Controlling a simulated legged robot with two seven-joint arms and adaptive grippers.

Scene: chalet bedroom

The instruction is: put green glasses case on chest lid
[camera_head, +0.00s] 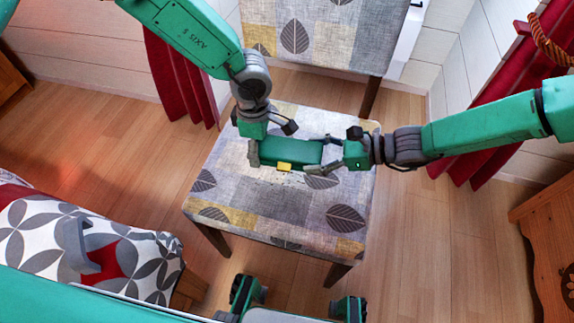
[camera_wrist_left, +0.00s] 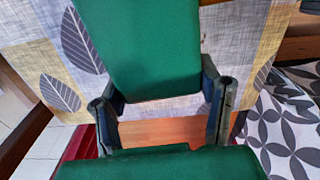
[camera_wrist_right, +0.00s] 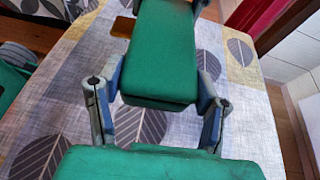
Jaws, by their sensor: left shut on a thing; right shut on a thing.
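The green glasses case (camera_head: 290,152) is over the patterned seat of the chair, lying lengthwise between my two grippers. My left gripper (camera_head: 270,141) is shut on its left end, with the fingers on both sides of the case (camera_wrist_left: 152,50) in the left wrist view. My right gripper (camera_head: 323,154) is shut on its right end, and the fingers flank the case (camera_wrist_right: 162,55) in the right wrist view. I cannot tell whether the case touches the seat. A carved wooden piece (camera_head: 545,235), perhaps the chest, is partly visible at the right edge; its lid is not clearly shown.
The chair (camera_head: 225,185) has a fabric seat and an upright backrest (camera_head: 320,35). A bed with patterned bedding (camera_head: 35,235) is at lower left. Red curtains (camera_head: 180,65) hang behind. Wooden floor (camera_head: 440,245) is clear between the chair and the carved piece.

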